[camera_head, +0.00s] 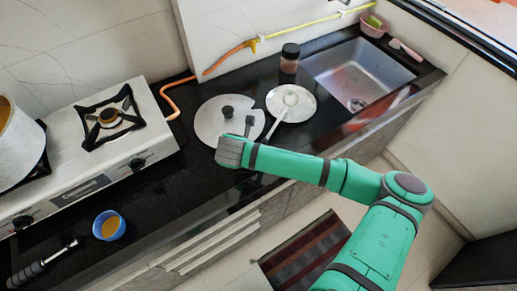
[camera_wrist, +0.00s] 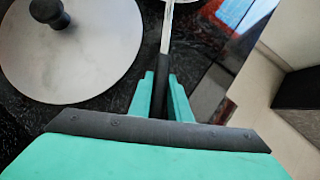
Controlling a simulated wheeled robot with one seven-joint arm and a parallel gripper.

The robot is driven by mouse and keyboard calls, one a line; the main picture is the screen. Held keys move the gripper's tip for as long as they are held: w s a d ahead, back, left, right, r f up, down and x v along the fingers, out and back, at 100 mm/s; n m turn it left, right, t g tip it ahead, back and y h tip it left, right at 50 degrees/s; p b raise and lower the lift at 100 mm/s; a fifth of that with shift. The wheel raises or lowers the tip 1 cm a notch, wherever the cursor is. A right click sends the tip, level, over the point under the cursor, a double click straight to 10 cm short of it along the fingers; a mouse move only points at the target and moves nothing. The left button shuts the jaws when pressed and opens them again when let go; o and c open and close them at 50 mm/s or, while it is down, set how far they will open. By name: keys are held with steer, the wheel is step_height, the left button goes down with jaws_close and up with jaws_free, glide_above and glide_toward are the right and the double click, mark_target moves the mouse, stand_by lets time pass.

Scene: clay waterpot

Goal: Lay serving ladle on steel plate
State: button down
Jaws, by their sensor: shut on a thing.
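The serving ladle has a steel shaft (camera_wrist: 167,28) and a dark handle that sits between the fingers of my gripper (camera_wrist: 161,82) in the wrist view. My gripper is shut on that handle. In the head view the ladle's pale bowl (camera_head: 290,98) appears over the round steel plate (camera_head: 305,110), and its shaft slants down-left toward my arm. Whether the bowl touches the plate or is just above it, I cannot tell. The ladle's bowl is outside the wrist view.
A round lid with a black knob (camera_head: 209,128) lies just left of the plate. A dark-capped jar (camera_head: 290,60) stands behind it, and the sink (camera_head: 358,72) is to the right. The stove (camera_head: 85,150), a blue bowl (camera_head: 109,226) and a black-handled utensil (camera_head: 40,266) are at left.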

steer(key=shift+f, duration=0.75)
steer(key=c, duration=1.6)
jaws_free()
steer(key=shift+c, duration=0.2)
steer(key=shift+d, duration=0.1)
steer(key=o, duration=1.4)
steer(key=shift+c, duration=0.2)
steer(key=shift+s+r, duration=0.1)
steer(key=shift+v, duration=4.4)
